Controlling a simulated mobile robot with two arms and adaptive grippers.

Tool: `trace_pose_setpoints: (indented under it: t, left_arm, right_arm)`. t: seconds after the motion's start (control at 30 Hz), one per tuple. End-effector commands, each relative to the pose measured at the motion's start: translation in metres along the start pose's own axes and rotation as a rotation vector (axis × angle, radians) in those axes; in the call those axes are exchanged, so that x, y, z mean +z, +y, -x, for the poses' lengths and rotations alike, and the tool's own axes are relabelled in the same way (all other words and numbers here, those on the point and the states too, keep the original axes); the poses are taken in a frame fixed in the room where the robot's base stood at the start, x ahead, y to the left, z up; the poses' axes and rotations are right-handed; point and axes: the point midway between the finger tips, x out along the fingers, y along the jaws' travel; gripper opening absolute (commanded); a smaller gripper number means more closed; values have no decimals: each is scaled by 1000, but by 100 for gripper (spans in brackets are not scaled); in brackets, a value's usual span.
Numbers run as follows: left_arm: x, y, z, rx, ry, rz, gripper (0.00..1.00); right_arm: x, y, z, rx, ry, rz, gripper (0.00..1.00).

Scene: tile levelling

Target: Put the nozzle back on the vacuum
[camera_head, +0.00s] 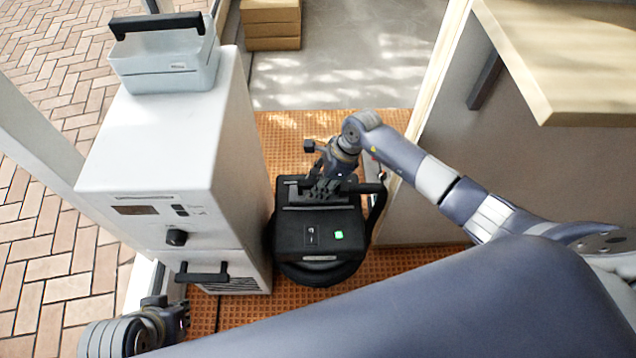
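The black vacuum (318,262) stands upright on the orange floor, in the middle of the view, with a small green light on its top. My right gripper (324,190) points down at the far edge of the vacuum's top, beside a dark bar (368,187). Its fingers blend with the black parts, so whether it is open or holds something is unclear. A black hose-like loop (377,217) runs down the vacuum's right side. I cannot make out the nozzle for certain. My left gripper (181,318) is low at the left, away from the vacuum; its fingertips are unclear.
A tall white cabinet (160,145) with a grey case (165,68) on top stands close left of the vacuum. A wooden counter (565,55) is at the right. Cardboard boxes (270,28) lie at the back. Orange flooring (290,135) is clear behind the vacuum.

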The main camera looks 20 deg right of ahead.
Motion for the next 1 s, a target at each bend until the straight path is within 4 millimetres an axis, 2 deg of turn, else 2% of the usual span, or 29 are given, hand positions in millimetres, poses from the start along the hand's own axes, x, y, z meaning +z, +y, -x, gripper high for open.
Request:
trace_pose_setpoints:
  t: [0.3, 0.4, 0.7, 0.83, 1.0]
  left_arm:
    - [2, 0, 2, 1, -11, 0, 0]
    - [5, 0, 6, 1, -33, 0, 0]
    - [0, 0, 17, 1, -25, 1, 0]
    - [0, 0, 16, 1, -27, 1, 0]
    - [2, 0, 12, 1, -36, 1, 0]
  right_arm:
    - [1, 0, 2, 0, 0, 0, 38]
    - [1, -1, 16, -4, 0, 1, 38]
    - [1, -1, 65, -3, 0, 1, 38]
    - [1, 0, 75, -1, 0, 0, 38]
    - [1, 0, 77, 0, 0, 0, 38]
